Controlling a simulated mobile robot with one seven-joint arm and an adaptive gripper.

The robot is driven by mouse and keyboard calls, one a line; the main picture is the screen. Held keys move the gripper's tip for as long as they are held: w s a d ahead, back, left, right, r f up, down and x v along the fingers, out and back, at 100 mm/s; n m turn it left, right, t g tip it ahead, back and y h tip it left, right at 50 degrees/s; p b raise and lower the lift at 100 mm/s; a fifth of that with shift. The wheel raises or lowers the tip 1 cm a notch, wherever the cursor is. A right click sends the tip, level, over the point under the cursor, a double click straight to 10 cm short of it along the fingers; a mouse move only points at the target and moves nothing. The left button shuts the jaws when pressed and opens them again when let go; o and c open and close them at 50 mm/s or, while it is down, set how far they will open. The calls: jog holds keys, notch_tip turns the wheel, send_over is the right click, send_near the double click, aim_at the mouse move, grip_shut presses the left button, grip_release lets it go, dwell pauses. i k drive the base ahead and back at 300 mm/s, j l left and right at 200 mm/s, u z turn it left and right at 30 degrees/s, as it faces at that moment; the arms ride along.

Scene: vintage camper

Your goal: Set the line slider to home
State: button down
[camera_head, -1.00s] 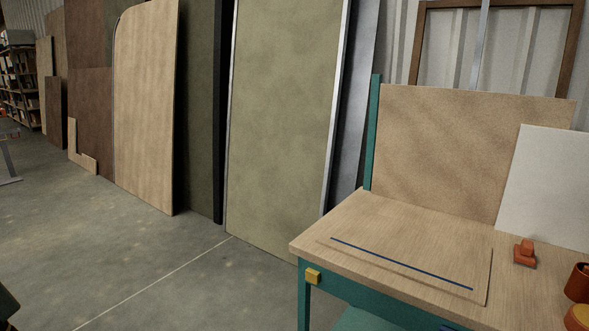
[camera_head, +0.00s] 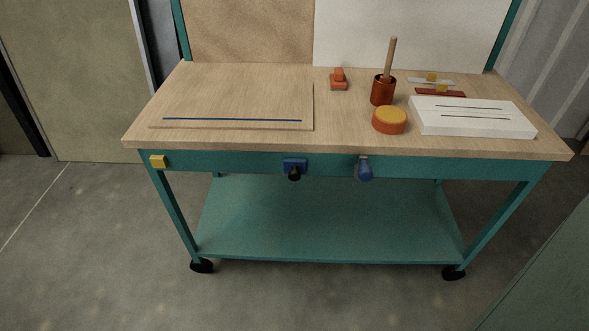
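No part is clearly marked as the line slider, and I see no home mark. Two thin strips lie at the back right of the wooden bench top (camera_head: 230,137), one pale (camera_head: 414,80) and one dark red (camera_head: 455,94); each has a small yellow block (camera_head: 431,77) on or against it. In front of them is a white slotted box (camera_head: 425,122) with two dark lines on its top. A thin board (camera_head: 200,100) on the left carries a straight blue line (camera_head: 230,120). My gripper is not in view.
An orange stamp-like piece (camera_head: 339,82), a brown pot (camera_head: 382,92) with an upright wooden handle and an orange-topped round tin (camera_head: 390,121) stand on the bench. The lower shelf (camera_head: 320,220) and the floor in front look clear.

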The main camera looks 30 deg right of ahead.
aim_at(293, 167)
jog(key=j+z, duration=0.25)
jog(key=z, duration=0.15)
jog(key=k+j+z, duration=0.1)
jog(key=j+z, duration=0.15)
jog(key=z, duration=0.15)
jog(key=k+j+z, duration=0.15)
jog(key=z, duration=0.25)
jog(key=j, duration=0.1)
